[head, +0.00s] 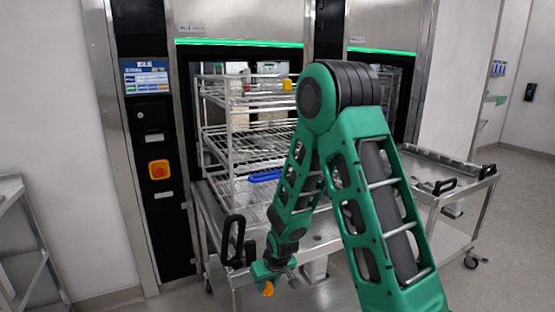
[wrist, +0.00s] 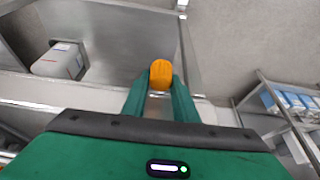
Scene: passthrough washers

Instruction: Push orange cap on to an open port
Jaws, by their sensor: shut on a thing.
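My gripper (head: 277,279) is low in front of the cart, at the lower middle of the head view. It is shut on an orange cap (head: 268,289). In the wrist view the orange cap (wrist: 161,73) sits between the two green fingertips (wrist: 161,84). A wire rack (head: 250,140) stands on the cart in front of the open washer. A small yellow-orange piece (head: 287,85) is at the rack's upper level. I cannot make out an open port; my arm hides part of the rack's right side.
The steel cart (head: 318,238) with a black handle (head: 233,240) is close to my gripper. A second cart (head: 440,168) stands at the right. A blue item (head: 265,176) lies on the rack's lower part. The washer panel has a red button (head: 159,169). The floor at the right is clear.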

